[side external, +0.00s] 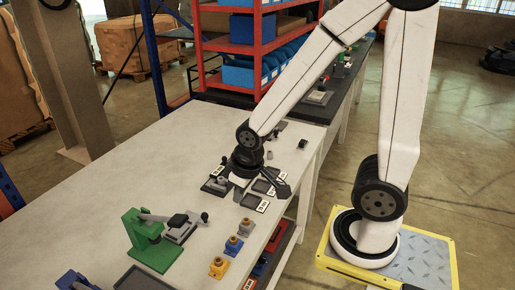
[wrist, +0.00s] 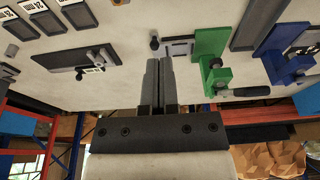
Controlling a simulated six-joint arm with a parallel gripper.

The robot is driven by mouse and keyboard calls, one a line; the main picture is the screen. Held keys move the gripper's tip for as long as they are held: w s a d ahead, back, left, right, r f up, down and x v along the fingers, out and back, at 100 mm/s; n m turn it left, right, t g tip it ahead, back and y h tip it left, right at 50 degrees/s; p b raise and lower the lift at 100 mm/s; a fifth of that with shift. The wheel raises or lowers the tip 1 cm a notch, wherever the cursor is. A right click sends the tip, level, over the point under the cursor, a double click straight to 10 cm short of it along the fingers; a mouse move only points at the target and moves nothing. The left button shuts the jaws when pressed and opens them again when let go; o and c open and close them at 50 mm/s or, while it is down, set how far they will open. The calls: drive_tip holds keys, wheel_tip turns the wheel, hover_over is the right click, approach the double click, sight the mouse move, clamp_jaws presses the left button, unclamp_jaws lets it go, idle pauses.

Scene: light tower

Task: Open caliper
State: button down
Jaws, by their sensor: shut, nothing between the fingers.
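No part is plainly recognisable as a caliper. A grey slotted fixture with a black knob (wrist: 178,46) shows just beyond the fingers, and also in the side view (side external: 182,228). My gripper (wrist: 158,62) is shut and empty, its two fingers side by side. In the side view my wrist (side external: 245,165) is over the labelled parts near the bench's right edge, partly hiding them.
A green clamp stand (side external: 150,242) is at the front left and a blue one (side external: 75,281) nearer the camera. Small yellow (side external: 219,267), blue (side external: 234,245) and grey (side external: 246,226) blocks line the right edge. A red shelf (side external: 228,50) stands behind. The bench's left part is clear.

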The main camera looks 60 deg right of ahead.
drive_tip(key=c, duration=0.5)
unclamp_jaws()
drive_tip(key=shift+w+d, duration=0.1)
drive_tip(key=shift+w, duration=0.1)
drive_tip(key=shift+c, duration=0.2)
drive_tip(key=shift+o, duration=0.3)
drive_tip(key=shift+w+d+r, duration=0.1)
drive_tip(key=shift+w, duration=0.2)
drive_tip(key=m+g, duration=0.3)
drive_tip(key=m, duration=0.8)
hover_over(225, 157)
wheel_tip(225, 157, down, 7)
drive_tip(key=shift+w+r, duration=0.1)
drive_tip(key=shift+r, duration=0.05)
drive_tip(key=shift+f, duration=3.9)
